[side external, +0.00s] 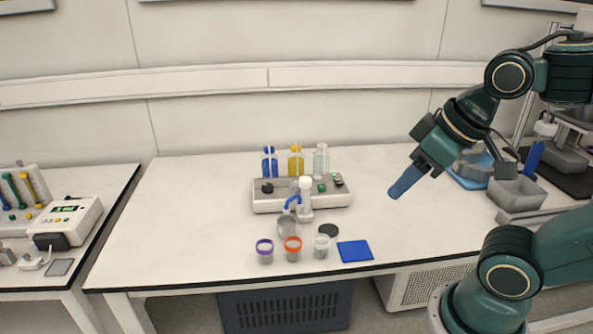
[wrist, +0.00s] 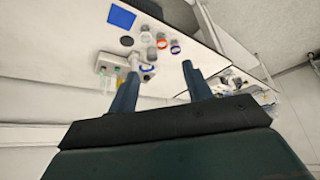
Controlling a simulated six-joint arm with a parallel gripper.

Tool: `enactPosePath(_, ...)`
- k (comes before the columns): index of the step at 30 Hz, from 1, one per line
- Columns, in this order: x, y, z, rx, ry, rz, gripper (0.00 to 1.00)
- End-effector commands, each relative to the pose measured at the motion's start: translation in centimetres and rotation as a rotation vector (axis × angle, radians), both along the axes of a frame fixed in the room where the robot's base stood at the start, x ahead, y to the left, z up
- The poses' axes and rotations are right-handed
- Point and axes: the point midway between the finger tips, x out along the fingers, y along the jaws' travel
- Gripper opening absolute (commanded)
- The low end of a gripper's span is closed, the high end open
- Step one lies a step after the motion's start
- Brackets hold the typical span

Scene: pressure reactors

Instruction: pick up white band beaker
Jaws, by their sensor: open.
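The white band beaker (side external: 321,246) is a small clear cup with a pale rim, upright near the front edge of the white table. It is the rightmost of three banded beakers, left of a blue mat. It also shows small in the wrist view (wrist: 146,37), where its band is hard to make out. My gripper (side external: 393,193) is above the table, to the right of the beaker and higher than it. In the wrist view my gripper (wrist: 160,72) has its two fingers wide apart with nothing between them. In the side view the fingers overlap.
A red band beaker (side external: 293,251) and a purple band beaker (side external: 265,254) stand to its left. A black disc (side external: 329,230) lies just behind it, and the blue mat (side external: 355,251) beside it. A grey device (side external: 268,202) and bottles (side external: 295,163) stand behind. The table's left part is clear.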

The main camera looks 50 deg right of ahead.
Motion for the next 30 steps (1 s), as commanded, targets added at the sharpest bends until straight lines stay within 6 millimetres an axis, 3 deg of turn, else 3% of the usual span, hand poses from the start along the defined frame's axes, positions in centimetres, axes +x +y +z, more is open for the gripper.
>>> enactPosePath(11, 2.6, -0.4, -0.4, -0.108, 0.063, 0.2, 0.5)
enactPosePath(20, 7.0, -1.3, -2.0, -0.259, 0.161, 0.555, 0.5)
enactPosePath(30, 11.9, -2.6, -5.4, -0.383, 0.259, 0.987, 0.5)
